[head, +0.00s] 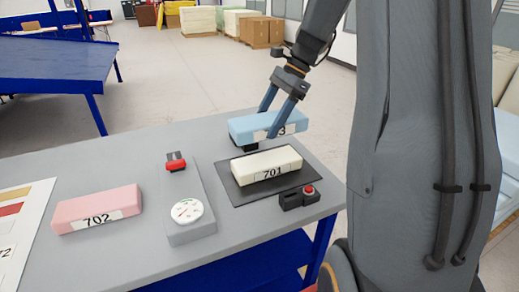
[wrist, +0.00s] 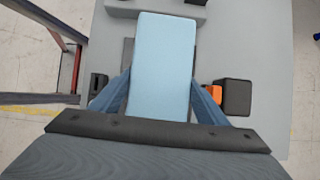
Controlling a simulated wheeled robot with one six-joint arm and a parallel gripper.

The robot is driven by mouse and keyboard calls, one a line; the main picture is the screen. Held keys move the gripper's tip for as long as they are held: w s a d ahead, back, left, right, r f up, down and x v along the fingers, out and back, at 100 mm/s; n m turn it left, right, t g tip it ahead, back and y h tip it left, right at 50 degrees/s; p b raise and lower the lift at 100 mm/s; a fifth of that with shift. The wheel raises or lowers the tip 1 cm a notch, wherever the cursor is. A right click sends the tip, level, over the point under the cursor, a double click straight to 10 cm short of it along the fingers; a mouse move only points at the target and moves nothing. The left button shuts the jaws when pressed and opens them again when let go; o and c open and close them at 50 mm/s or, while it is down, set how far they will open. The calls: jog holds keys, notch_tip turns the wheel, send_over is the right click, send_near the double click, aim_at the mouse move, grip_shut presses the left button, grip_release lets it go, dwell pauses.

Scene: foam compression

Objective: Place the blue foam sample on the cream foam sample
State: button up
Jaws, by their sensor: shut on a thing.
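The blue foam sample (head: 254,124) is a light blue block with a white number label on its side, partly hidden by a finger. My gripper (head: 271,123) is shut on it and holds it above the table, near the far edge of the black mat (head: 230,188). In the wrist view the blue block (wrist: 163,65) lies lengthwise between my two blue fingers (wrist: 160,95). The cream foam sample (head: 266,165), labelled 701, lies flat on the black mat, in front of and below the blue block in the head view. The blue block hides it in the wrist view.
A pink block (head: 97,208) labelled 702 lies at the left of the grey table (head: 150,150). A grey box with a dial (head: 187,212) and a red-topped device (head: 176,162) stand between. A small black box with a red button (head: 299,197) sits beside the mat.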

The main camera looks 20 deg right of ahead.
notch_tip(320, 180, down, 10)
jog(key=p, duration=0.2)
jog(key=shift+w+p, duration=0.1)
jog(key=shift+p, duration=0.25)
jog(key=shift+f, duration=0.1)
jog(key=o, duration=1)
jog(key=b+v, duration=0.3)
jog(key=v, duration=0.9)
jog(key=shift+r+b, duration=0.2)
jog(key=shift+b, duration=0.1)
jog(key=shift+f, duration=0.1)
